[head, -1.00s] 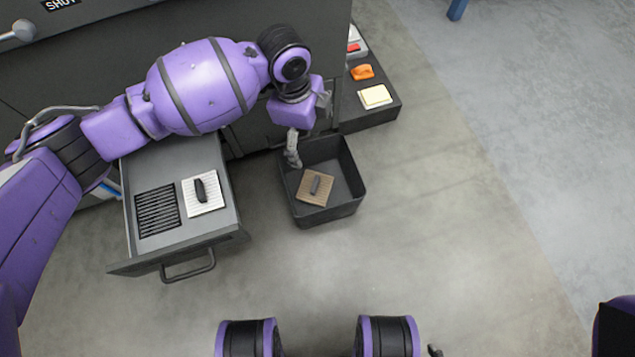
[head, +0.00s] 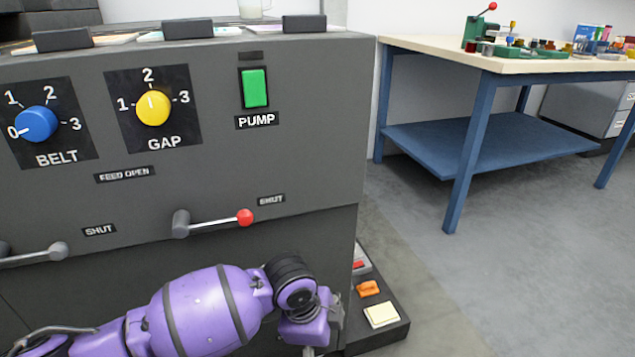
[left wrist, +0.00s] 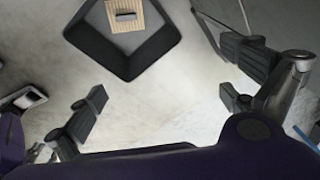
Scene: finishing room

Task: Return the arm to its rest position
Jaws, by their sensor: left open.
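My left arm (head: 200,310) crosses the bottom of the head view, in front of the grey machine (head: 300,170). Its gripper is mostly cut off by the lower edge there. In the left wrist view my left gripper (left wrist: 163,95) is open, its fingers wide apart with only bare floor between them. A dark open bin (left wrist: 95,48) is at the top of that view, apart from the fingers. A brown ribbed pad with a dark handle (left wrist: 138,14) lies in the bin. My right gripper is in neither view.
The machine front carries a blue BELT knob (head: 37,123), a yellow GAP knob (head: 153,108), a green PUMP switch (head: 255,88) and a red-tipped lever (head: 244,217). A low dark tray (head: 390,332) stands beside it. A blue-legged workbench (head: 480,115) is behind right; floor between is clear.

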